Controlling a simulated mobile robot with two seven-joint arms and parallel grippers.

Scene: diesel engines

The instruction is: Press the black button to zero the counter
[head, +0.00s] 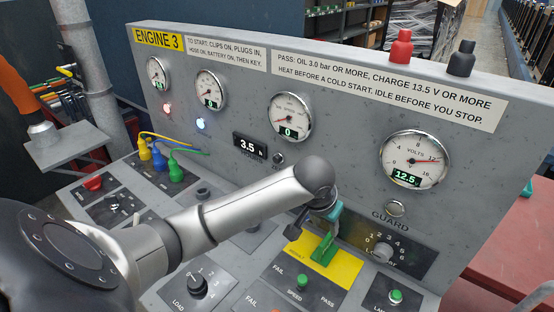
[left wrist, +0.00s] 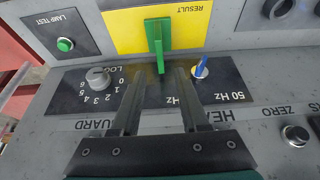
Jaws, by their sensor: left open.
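The black button (head: 279,158) is a small dark dome in a metal ring, just right of the counter (head: 250,146), which reads 3.5, on the upright panel. In the left wrist view the black button (left wrist: 296,135) shows at the right edge, beside the word ZERO. My left gripper (head: 318,218) is over the lower panel, below and right of the button and apart from it. In the left wrist view the left gripper (left wrist: 158,88) is open, its fingers pointing at the panel near a green lever. My right gripper is not in view.
The green lever (head: 323,248) stands on a yellow RESULT plate close to my left fingers. A blue-tipped switch (left wrist: 200,68) and a rotary knob (left wrist: 97,78) are nearby. Coloured plugs with cables (head: 160,155) stand at the left of the lower panel.

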